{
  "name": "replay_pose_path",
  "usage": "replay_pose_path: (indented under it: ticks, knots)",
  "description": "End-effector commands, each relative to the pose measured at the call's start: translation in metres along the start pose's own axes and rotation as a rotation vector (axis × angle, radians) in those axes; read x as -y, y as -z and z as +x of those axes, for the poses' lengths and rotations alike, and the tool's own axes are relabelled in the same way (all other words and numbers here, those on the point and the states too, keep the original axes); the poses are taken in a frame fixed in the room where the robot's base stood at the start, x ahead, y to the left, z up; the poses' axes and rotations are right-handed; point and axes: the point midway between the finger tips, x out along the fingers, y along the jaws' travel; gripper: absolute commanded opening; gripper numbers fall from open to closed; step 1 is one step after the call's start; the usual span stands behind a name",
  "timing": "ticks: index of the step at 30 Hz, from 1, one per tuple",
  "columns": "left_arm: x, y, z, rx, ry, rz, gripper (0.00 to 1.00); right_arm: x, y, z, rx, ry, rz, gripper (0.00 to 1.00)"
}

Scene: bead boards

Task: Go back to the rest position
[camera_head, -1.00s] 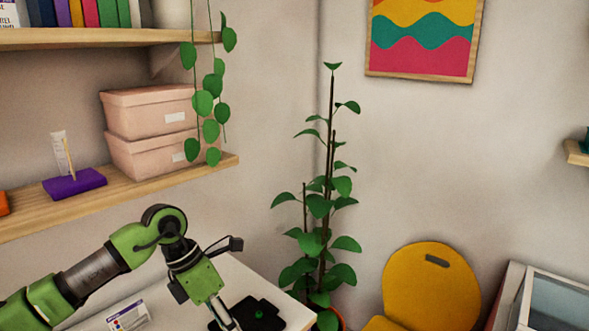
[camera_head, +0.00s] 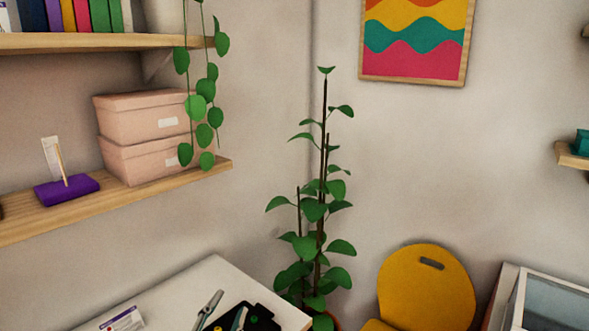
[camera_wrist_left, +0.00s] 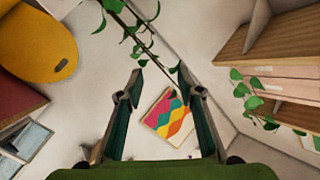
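The wall picture (camera_wrist_left: 170,115) shows in the distance beyond the fingers. The rest of the left arm is out of the head view. My right gripper is in neither view.
A shelf (camera_head: 120,206) holds pink boxes (camera_head: 135,116) and a purple block (camera_head: 66,190). A potted plant (camera_head: 322,190) and a yellow chair (camera_head: 425,290) stand to the right.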

Motion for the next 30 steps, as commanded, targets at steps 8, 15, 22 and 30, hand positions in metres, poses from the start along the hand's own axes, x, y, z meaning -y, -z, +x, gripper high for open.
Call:
replay_pose_path:
  ticks: [8, 15, 22, 30]
  knots:
    - [-0.064, -0.155, -0.117, 0.63, -0.182, -0.326, 0.34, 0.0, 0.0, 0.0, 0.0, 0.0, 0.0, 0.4]
    - [-0.105, -0.201, -0.212, 0.953, -0.31, -0.457, 0.34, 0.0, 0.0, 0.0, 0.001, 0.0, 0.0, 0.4]
    - [-0.131, -0.217, -0.287, 1.173, -0.412, -0.535, 0.34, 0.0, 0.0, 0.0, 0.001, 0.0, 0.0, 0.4]
    - [-0.179, -0.279, -0.265, 1.191, -0.424, -0.524, 0.34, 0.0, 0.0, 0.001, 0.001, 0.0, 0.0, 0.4]
